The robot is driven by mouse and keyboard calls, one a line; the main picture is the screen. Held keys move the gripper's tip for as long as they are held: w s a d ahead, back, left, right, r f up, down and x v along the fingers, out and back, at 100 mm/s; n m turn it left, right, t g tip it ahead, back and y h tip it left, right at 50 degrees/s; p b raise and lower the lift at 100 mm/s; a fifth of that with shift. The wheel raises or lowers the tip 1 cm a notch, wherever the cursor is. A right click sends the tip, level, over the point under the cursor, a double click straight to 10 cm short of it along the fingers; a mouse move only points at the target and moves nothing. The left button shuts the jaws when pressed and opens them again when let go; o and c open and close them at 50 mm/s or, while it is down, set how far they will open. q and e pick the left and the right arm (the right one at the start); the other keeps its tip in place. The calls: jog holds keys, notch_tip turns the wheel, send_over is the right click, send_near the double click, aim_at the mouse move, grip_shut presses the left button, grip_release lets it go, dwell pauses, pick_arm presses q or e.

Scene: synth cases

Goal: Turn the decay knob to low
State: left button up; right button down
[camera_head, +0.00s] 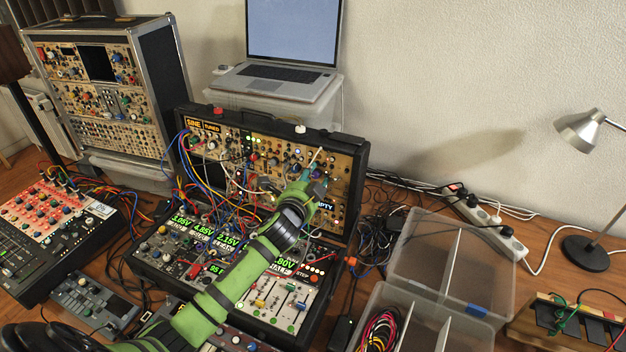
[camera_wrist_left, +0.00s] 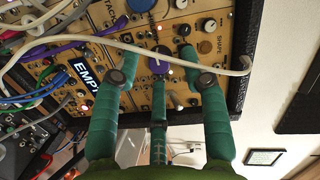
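The synth case (camera_head: 345,215) stands open on the table, with a tan panel full of knobs in its raised half. My left gripper (camera_head: 312,178) is at the right part of that panel. In the left wrist view, the left gripper (camera_wrist_left: 157,62) has its teal fingers spread, with a small purple knob (camera_wrist_left: 159,64) between their tips. I see no finger clearly touching it. A larger blue knob (camera_wrist_left: 140,5) sits above, near lettering that reads like "ATTACK". No "decay" label is readable, so I cannot tell which knob it is. My right gripper is not in view.
A white cable (camera_wrist_left: 150,48) crosses the panel by the fingertips. More patch cables (camera_head: 205,170) hang over the case's left part. A laptop (camera_head: 290,45) stands behind, clear bins (camera_head: 395,250) and a lamp (camera_head: 585,250) at the right, a red mixer (camera_head: 60,210) at the left.

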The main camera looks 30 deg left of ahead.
pick_arm(q)
jog(key=v, duration=1.2)
dwell(0.3)
